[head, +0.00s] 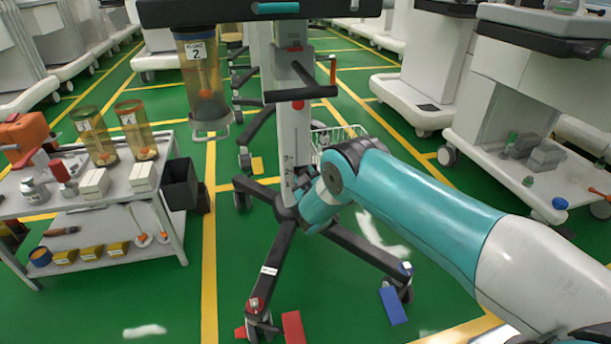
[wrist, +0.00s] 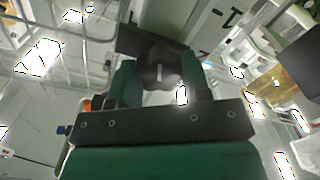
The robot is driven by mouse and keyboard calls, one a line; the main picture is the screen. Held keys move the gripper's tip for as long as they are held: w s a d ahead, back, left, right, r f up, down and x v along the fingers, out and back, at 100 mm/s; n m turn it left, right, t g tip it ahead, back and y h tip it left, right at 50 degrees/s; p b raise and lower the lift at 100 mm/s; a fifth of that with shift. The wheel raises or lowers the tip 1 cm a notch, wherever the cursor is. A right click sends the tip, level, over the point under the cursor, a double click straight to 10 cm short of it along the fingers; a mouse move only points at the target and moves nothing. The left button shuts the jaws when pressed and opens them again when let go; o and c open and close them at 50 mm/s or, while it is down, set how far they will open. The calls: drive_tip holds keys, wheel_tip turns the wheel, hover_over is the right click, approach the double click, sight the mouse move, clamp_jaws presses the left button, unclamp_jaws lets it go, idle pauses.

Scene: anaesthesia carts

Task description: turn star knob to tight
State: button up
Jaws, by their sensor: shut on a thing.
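The star knob (wrist: 160,68) is dark, with a pale mark on its face, and shows in the wrist view between the two fingers of my gripper (wrist: 160,78). The fingers are shut on it, one on each side. In the head view my gripper (head: 303,187) is at the lower part of the white upright column (head: 293,135) of a wheeled stand. My wrist hides the knob there. I cannot read the knob's turn angle against any mark.
The stand's dark legs (head: 345,243) spread over the green floor. A grey trolley (head: 110,199) with boxes and canisters stands at left. An amber canister (head: 203,85) labelled 2 hangs left of the column. White carts (head: 520,80) stand at right.

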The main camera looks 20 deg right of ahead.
drive_tip(key=shift+s+f+m+p, duration=0.1)
drive_tip(key=shift+m+p, duration=0.3)
drive_tip(key=shift+m, duration=1.4)
drive_tip(key=o, duration=0.6)
drive_tip(key=shift+o, duration=0.2)
drive_tip(key=s+p, duration=1.7)
drive_tip(key=p, duration=0.1)
drive_tip(key=shift+s, duration=0.2)
